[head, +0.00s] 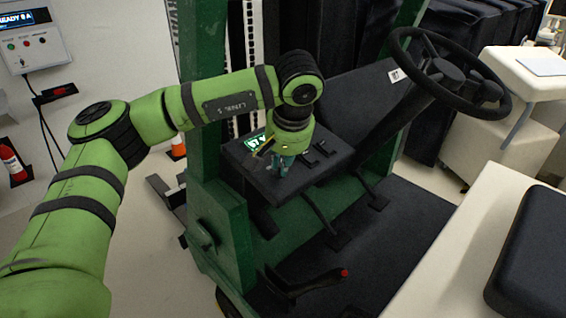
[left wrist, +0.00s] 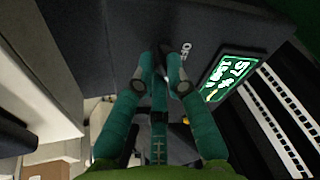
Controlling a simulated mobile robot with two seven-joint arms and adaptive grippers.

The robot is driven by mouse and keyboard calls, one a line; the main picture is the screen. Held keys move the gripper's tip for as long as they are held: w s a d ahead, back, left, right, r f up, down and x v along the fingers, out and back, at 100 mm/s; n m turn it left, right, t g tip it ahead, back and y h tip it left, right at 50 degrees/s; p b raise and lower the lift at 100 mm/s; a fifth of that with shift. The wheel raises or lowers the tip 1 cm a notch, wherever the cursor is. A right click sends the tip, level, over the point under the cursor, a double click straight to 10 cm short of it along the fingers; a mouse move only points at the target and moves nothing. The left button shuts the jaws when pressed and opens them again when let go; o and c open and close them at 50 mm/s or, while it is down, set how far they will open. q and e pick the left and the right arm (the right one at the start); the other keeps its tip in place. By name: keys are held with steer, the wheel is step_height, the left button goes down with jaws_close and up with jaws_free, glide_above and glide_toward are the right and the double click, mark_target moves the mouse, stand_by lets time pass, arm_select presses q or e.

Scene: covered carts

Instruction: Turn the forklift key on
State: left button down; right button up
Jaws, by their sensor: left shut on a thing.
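The forklift's dark dashboard panel (head: 255,177) has a lit green display (head: 257,140) and black levers. My left gripper (head: 280,168) reaches down onto this panel, beside the display. In the left wrist view my teal fingers (left wrist: 160,74) come together at the panel, close on the small dark forklift key (left wrist: 160,70), which they mostly hide. White lettering that seems to read OFF is on the panel just right of the fingertips. The green display (left wrist: 230,72) is further right. The key's exact angle cannot be told. My right gripper is not in view.
The black steering wheel (head: 450,72) rises right of the panel. A green mast post (head: 210,80) stands left of it. Pedals and a red-tipped lever (head: 345,272) are below. A fire extinguisher (head: 12,160) and wall control box (head: 32,42) are at far left.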

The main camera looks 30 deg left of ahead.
arm_select(q)
steer(key=shift+r+m, duration=0.1)
steer(key=shift+m, duration=0.5)
steer(key=c, duration=1.2)
jaws_free()
steer(key=shift+c, duration=0.2)
steer(key=v, duration=1.2)
steer(key=shift+a, duration=0.1)
